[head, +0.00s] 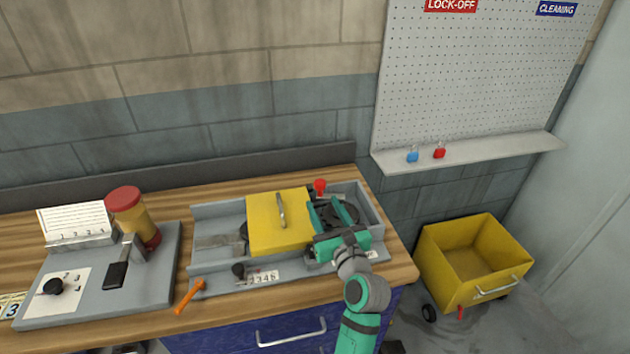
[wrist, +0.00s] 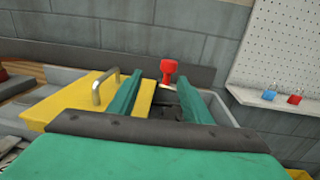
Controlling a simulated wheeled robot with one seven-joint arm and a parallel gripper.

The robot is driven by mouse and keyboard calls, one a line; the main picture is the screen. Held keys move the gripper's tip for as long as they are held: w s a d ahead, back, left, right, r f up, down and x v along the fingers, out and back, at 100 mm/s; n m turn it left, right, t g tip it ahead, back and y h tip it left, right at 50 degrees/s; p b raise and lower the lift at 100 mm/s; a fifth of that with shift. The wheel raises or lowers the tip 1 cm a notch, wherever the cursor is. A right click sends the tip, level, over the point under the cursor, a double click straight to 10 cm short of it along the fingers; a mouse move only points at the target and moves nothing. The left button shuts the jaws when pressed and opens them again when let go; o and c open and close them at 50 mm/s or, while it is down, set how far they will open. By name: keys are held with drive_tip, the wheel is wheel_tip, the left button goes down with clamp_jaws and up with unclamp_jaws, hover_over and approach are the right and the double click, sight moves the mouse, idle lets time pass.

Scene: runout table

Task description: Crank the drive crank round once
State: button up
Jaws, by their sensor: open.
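The drive crank appears as a red knob (head: 320,186) at the back of the grey runout unit (head: 205,211), just right of the yellow cover. In the wrist view the red knob (wrist: 168,70) stands upright beyond my fingertips, between their lines. My gripper (head: 332,208) is over the right bay of the unit, its fingers pointing to the back. It is open, and nothing shows between the fingers (wrist: 161,88). The knob looks apart from the fingers. A dark round part (head: 345,212) lies under the gripper; the crank's arm is mostly hidden.
The yellow cover (head: 270,232) with a metal handle sits close left of my gripper. An orange tool (head: 190,296) lies at the front edge. Blue (head: 412,157) and red (head: 439,153) padlocks sit on the shelf. A yellow cart (head: 437,254) stands right.

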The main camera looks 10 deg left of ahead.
sight(318, 180)
drive_tip(key=shift+w+d+r, duration=0.2)
drive_tip(key=shift+w+r, duration=0.1)
drive_tip(key=shift+w, duration=0.25)
drive_tip(key=shift+w+d+r, duration=0.15)
drive_tip(key=shift+w+r, duration=0.1)
drive_tip(key=shift+w, duration=0.5)
drive_tip(key=x, duration=0.9)
drive_tip(key=shift+w, duration=0.35)
drive_tip(key=shift+w+a, duration=0.15)
drive_tip(key=shift+w, duration=0.1)
drive_tip(key=shift+a, duration=0.35)
drive_tip(key=shift+d, duration=0.2)
clamp_jaws()
